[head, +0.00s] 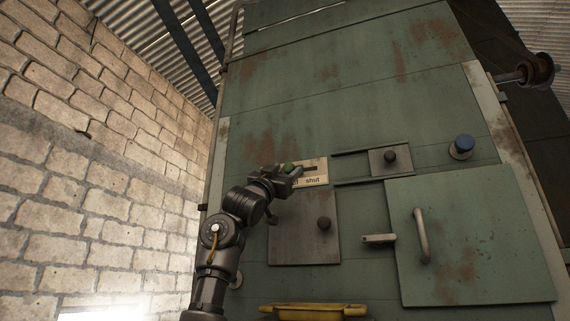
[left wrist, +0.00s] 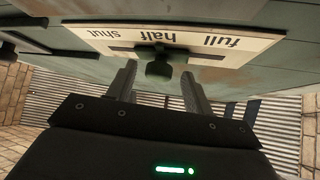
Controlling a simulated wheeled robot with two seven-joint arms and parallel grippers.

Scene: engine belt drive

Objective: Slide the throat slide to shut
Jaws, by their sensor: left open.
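A pale label plate (head: 317,173) with a dark slot is on the green machine front. In the head view its word "shut" shows at the right end; my gripper covers the rest. The left wrist view shows the plate upside down (left wrist: 215,42), reading "full", "half", "shut". My right gripper is out of view.
Right of the plate is a grey sliding panel (head: 391,160) with a black knob, on rails. A blue button (head: 462,145) is farther right. Below are a knobbed panel (head: 300,240), a handled door (head: 475,240) and a yellow tray (head: 313,310). A brick wall (head: 95,180) stands left.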

